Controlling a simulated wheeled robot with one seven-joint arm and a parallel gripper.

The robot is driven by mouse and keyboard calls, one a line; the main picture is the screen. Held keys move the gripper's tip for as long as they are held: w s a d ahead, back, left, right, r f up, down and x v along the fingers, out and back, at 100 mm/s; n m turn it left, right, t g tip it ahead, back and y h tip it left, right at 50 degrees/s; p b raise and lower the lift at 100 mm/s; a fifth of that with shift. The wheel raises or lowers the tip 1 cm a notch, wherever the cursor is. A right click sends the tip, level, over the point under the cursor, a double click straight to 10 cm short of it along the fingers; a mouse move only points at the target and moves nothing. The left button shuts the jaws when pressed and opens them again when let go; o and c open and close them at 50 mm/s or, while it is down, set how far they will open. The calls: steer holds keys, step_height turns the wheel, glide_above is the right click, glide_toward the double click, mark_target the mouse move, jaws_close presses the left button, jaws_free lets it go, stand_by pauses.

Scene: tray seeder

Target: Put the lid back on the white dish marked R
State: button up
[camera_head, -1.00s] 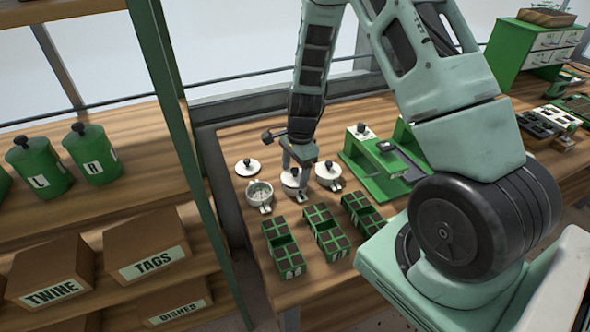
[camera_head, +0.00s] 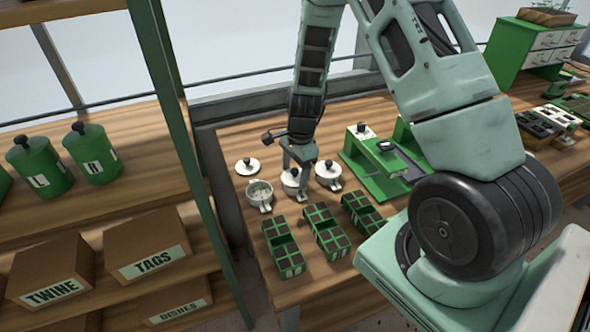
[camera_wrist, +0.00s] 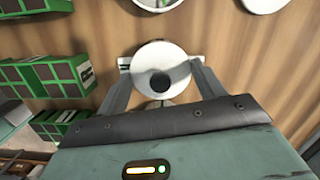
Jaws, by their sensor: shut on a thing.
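A white lid with a black knob (camera_wrist: 148,68) sits over the middle white dish (camera_head: 289,190), between my fingers. My gripper (camera_wrist: 160,80) is shut across the lid's rim, one finger on each side; whether it also touches the dish is hidden. In the head view my gripper (camera_head: 298,163) covers part of this lid. To the left stands an open white dish (camera_head: 260,195), also at the top edge of the wrist view (camera_wrist: 150,3). A loose lid (camera_head: 247,167) lies on the bench behind it. A lidded dish (camera_head: 328,176) stands to the right. No letter on the dishes is readable.
Several green cell trays (camera_head: 325,232) stand close in front of the dishes. A green seeder (camera_head: 370,165) stands at the right. The shelf post (camera_head: 190,140) rises left of the bench (camera_head: 225,140). Some bare wood lies behind the dishes.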

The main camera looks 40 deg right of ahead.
steer(key=o, duration=1.2)
steer(key=shift+c, duration=0.2)
steer(key=shift+r, duration=0.1)
steer(key=shift+r+p, duration=3)
steer(key=shift+r, duration=0.45)
jaws_close()
